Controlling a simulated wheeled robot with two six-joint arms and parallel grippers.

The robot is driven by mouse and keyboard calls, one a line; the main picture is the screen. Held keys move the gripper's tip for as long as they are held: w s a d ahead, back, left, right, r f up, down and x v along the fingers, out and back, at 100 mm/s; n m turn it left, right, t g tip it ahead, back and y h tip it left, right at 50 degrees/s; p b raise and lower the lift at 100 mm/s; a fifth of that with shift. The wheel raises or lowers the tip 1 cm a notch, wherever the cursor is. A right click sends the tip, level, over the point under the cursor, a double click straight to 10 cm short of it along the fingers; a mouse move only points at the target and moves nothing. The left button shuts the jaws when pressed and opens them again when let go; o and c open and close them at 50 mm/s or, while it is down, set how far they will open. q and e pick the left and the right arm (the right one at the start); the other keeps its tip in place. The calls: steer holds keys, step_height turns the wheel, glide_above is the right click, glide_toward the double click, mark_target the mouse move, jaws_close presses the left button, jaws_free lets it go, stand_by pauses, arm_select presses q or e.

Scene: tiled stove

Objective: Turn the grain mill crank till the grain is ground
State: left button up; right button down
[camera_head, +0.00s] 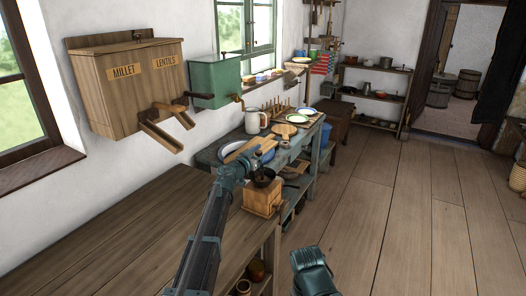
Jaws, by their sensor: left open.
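The grain mill (262,198) is a small light-brown wooden box with a dark bowl-shaped hopper on top. It stands at the far right end of the long wooden bench. My left gripper (252,160) is open, just above and left of the hopper, near the mill's top. The crank is hard to make out among the dark parts there, and I cannot tell whether the fingers touch it. My left arm hides part of the bench and of the mill's left side. The teal end of my right arm (313,272) is low in the view, over the floor; its fingers do not show clearly.
The wooden bench (130,235) is bare at left. Behind the mill, a blue-grey counter (212,152) carries a mug (252,121), plates and boards. A wooden grain bin (125,88) and a green tank (215,80) hang on the wall. The floor at right (400,220) is clear.

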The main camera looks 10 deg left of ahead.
arm_select(q)
steer(key=v, duration=1.3)
steer(key=shift+s, duration=0.25)
steer(key=shift+a, duration=0.1)
steer(key=shift+c, duration=0.2)
